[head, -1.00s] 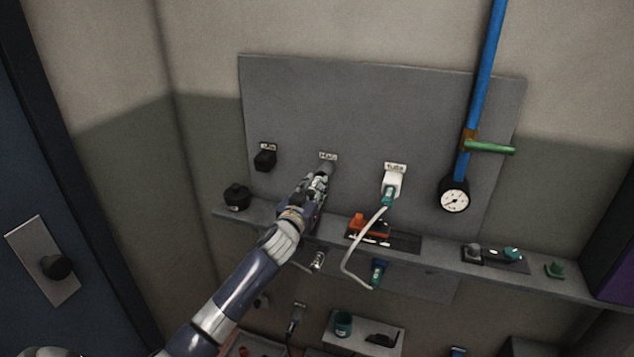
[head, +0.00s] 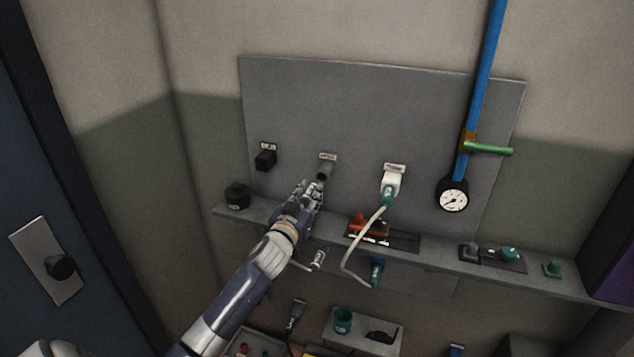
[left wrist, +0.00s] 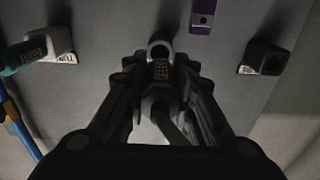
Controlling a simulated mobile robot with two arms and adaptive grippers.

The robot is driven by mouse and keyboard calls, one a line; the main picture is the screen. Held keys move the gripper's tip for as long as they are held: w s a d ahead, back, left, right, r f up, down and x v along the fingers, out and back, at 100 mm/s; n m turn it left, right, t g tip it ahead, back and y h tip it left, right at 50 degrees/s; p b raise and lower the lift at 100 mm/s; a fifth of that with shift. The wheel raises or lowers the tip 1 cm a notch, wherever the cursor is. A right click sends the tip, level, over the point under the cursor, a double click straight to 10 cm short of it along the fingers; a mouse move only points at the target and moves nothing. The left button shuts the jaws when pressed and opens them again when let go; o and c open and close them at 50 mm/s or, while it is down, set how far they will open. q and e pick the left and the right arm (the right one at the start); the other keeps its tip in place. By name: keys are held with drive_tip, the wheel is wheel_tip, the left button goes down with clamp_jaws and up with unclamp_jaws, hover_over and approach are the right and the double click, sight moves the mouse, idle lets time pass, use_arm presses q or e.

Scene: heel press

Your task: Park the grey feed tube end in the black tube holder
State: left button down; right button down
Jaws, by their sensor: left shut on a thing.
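My left gripper (head: 312,190) is shut just below and in front of the grey round port (head: 325,170) on the wall panel. In the left wrist view, a grey tube end (left wrist: 157,98) sits between the gripper's fingers, with a dark stretch behind it; the fingers hide much of it. A black square holder (head: 265,159) sticks out of the panel to the left, under a small label. It shows at the right in the left wrist view (left wrist: 271,58). My right gripper is not in view.
A white socket (head: 393,180) with a teal plug and pale hose is right of the port. A shelf (head: 440,255) runs below, bearing a black knobbed piece (head: 236,196) and an orange item (head: 368,226). A purple piece (left wrist: 202,16) shows in the left wrist view.

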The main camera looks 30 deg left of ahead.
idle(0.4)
use_arm(q)
drive_tip(key=shift+s, duration=0.2)
drive_tip(key=shift+s+d+p, duration=0.2)
drive_tip(key=shift+s+p, duration=0.15)
drive_tip(key=shift+s, duration=0.5)
drive_tip(key=s+a+p, duration=0.1)
drive_tip(key=s+a, duration=0.3)
drive_tip(key=a, duration=1.4)
drive_tip(key=shift+s+a, duration=0.15)
drive_tip(key=shift+a, duration=0.1)
